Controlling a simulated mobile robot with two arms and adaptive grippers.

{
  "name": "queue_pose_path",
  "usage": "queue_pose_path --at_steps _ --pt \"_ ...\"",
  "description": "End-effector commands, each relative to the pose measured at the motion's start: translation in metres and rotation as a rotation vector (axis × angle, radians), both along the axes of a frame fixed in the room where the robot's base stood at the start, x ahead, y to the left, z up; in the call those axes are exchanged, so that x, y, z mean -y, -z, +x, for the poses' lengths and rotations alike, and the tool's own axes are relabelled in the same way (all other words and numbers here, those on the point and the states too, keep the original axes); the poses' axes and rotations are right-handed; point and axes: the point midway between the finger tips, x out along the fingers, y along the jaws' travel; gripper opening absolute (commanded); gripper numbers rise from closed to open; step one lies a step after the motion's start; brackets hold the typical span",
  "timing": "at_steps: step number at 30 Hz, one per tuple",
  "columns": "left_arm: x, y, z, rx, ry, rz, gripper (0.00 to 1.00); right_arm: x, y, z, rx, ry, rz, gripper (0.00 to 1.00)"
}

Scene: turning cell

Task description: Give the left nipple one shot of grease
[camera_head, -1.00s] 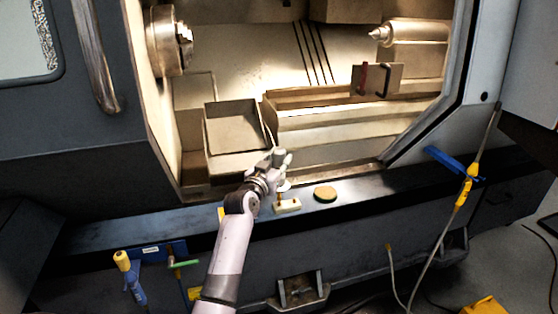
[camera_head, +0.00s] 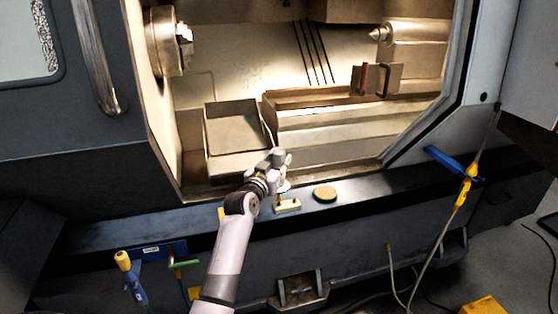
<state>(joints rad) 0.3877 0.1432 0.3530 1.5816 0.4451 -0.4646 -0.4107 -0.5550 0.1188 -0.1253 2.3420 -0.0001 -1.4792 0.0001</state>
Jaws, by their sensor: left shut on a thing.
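My left gripper (camera_head: 279,158) is above the front ledge of the machine, at the lower edge of the door opening. It is shut on a small pale thing (camera_head: 283,188) that reaches down below the fingers, mostly hidden by them. Right below is a cream block (camera_head: 288,206) on the ledge, with a small brass-coloured upright part at its left end. I cannot tell whether the held thing touches that part. Which fitting is the left nipple is too small to tell. My right gripper is not in view.
A round tan disc (camera_head: 325,194) lies on the ledge right of the block. A blue tool with yellow top (camera_head: 123,261) and a green-handled part (camera_head: 184,263) are at lower left. An open tray (camera_head: 233,125) stands inside.

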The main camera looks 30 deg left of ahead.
Motion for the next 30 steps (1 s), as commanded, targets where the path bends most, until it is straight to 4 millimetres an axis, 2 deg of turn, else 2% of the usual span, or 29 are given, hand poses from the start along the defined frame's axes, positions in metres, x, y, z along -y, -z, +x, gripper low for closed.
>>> queue_pose_path --at_steps 13,30 --pt "0.000 -0.001 0.000 0.003 -0.001 0.001 0.00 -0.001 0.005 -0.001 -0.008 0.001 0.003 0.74" --pt "0.000 0.004 0.000 0.003 -0.001 0.001 0.00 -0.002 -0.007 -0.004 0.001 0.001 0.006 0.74"
